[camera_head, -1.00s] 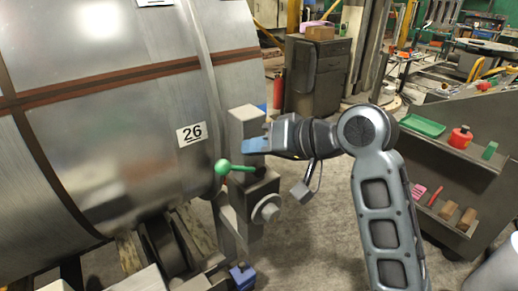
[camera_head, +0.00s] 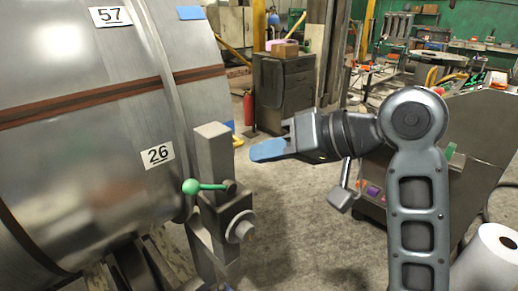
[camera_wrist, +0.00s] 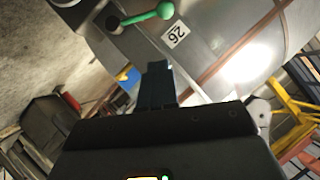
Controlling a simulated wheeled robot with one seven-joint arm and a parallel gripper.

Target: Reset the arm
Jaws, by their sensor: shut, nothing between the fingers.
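My gripper (camera_head: 268,150) is shut and empty, its blue fingers pointing left in the head view. It is held in the air to the right of the grey column post (camera_head: 212,150), with a gap between them. A lever with a green ball knob (camera_head: 190,187) sticks out to the left from the post's block. In the wrist view my shut fingers (camera_wrist: 156,75) point up the picture, and the green lever (camera_wrist: 147,15) shows beyond them at the top.
A large metal drum (camera_head: 90,130) with labels 57 and 26 fills the left. A dark cabinet (camera_head: 283,95) and a red extinguisher (camera_head: 248,107) stand behind. A white roll (camera_head: 490,262) is at lower right. Bare floor (camera_head: 300,220) lies below my gripper.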

